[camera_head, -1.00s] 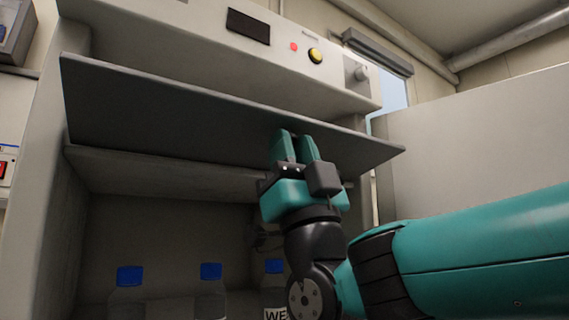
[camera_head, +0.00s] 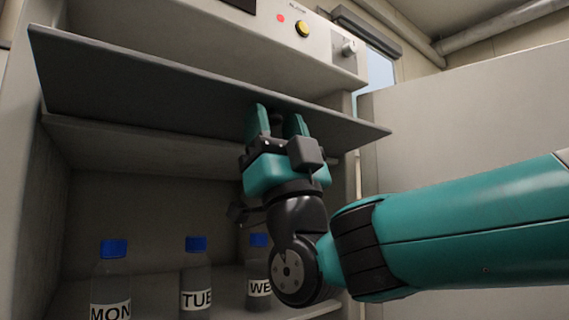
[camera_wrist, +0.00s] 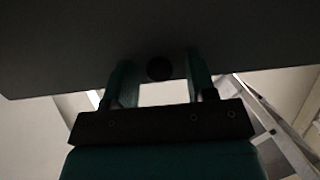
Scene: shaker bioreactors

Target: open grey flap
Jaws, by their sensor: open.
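The grey flap (camera_head: 180,97) is a wide dark panel, swung up and tilted outward across the front of the cabinet, leaving the compartment below it open. A small round dark knob (camera_wrist: 159,68) is on the flap's face in the wrist view. My gripper (camera_head: 277,112) is at the flap's lower side, right of its middle. Its two teal fingers are open, one on either side of the knob. I cannot tell whether the fingertips touch the flap.
Inside stand bottles with blue caps: MON (camera_head: 111,285), TUE (camera_head: 196,280) and a partly hidden one marked WE (camera_head: 258,275). A yellow button (camera_head: 303,29) and a knob (camera_head: 348,48) sit on the panel above. A pale wall (camera_head: 470,140) stands at the right.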

